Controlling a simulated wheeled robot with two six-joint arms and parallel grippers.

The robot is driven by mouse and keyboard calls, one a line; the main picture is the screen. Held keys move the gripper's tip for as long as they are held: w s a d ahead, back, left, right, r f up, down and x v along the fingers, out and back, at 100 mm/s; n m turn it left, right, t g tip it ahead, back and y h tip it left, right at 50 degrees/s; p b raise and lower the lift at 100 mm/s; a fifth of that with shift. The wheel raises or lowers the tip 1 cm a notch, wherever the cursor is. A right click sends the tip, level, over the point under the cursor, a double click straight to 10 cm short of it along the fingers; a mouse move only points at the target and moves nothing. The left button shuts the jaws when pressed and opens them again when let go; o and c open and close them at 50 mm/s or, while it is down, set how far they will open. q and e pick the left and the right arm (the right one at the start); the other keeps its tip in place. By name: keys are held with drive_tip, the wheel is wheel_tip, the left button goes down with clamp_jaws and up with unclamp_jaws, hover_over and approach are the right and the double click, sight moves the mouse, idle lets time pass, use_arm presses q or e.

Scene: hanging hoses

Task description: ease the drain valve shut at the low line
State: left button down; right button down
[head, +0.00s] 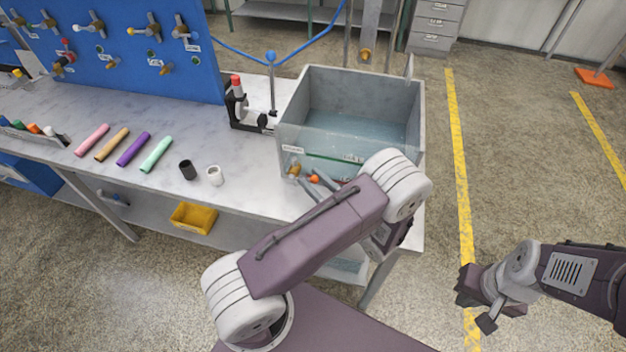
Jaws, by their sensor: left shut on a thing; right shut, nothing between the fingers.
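The glass-fronted grey tank (351,81) stands at the right end of the bench and holds water. A green line (325,156) with a small label runs across its front; the water surface looks above it, though my arm covers part of the front. The drain valve (294,169) is a brass fitting low on the front left, with an orange handle (314,179). My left gripper (319,180) is at the handle and shut on it, mostly hidden behind my forearm. The handle's exact angle cannot be told. My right gripper (470,290) is shut and empty over the floor at right.
A black-and-white stand with a red top (236,87) is left of the tank. Coloured hose pieces (133,148), a black cup (187,169) and a white cup (215,175) lie on the bench. A yellow bin (194,218) is below.

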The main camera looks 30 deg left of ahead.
use_arm(q)
drive_tip(key=shift+w, duration=0.1)
idle(0.7)
drive_tip(key=f+m+y+b, duration=0.1)
drive_tip(key=f+t+b, duration=0.1)
drive_tip(key=b, duration=0.1)
drive_tip(key=shift+d+f+m+y+b, duration=0.1)
drive_tip(key=shift+d+m+y+b, duration=0.1)
drive_tip(key=shift+m+y+b, duration=0.15)
drive_tip(key=shift+y, duration=0.25)
drive_tip(key=c, duration=1)
unclamp_jaws()
drive_tip(key=shift+m, duration=0.25)
drive_tip(key=shift+o, duration=0.2)
drive_tip(key=shift+r, duration=0.25)
